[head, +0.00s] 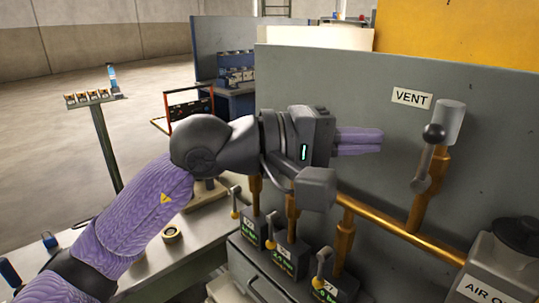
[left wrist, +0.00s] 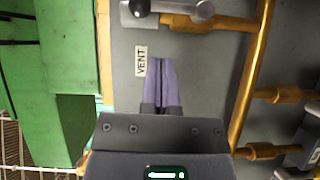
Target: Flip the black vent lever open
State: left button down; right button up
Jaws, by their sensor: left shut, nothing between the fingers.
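The vent lever has a black ball knob (head: 434,133) at its upper end and a grey arm running down to a pivot on a brass pipe. It stands nearly upright in front of a pale grey cylinder (head: 449,122). My left gripper (head: 380,141) has purple fingers, shut and empty, pointing right toward the lever, with a visible gap to it. The VENT label (head: 411,98) is on the panel. My right gripper is not in view.
A grey panel (head: 380,80) stands behind the lever. A brass pipe (head: 405,235) runs low across it. Several small levers with green tags (head: 283,262) stand below my left wrist. An AIR labelled box (head: 490,275) is at lower right.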

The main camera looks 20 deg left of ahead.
pick_arm(q)
jog(key=b+v, duration=0.2)
jog(key=v, duration=0.8)
jog(key=shift+f, duration=0.3)
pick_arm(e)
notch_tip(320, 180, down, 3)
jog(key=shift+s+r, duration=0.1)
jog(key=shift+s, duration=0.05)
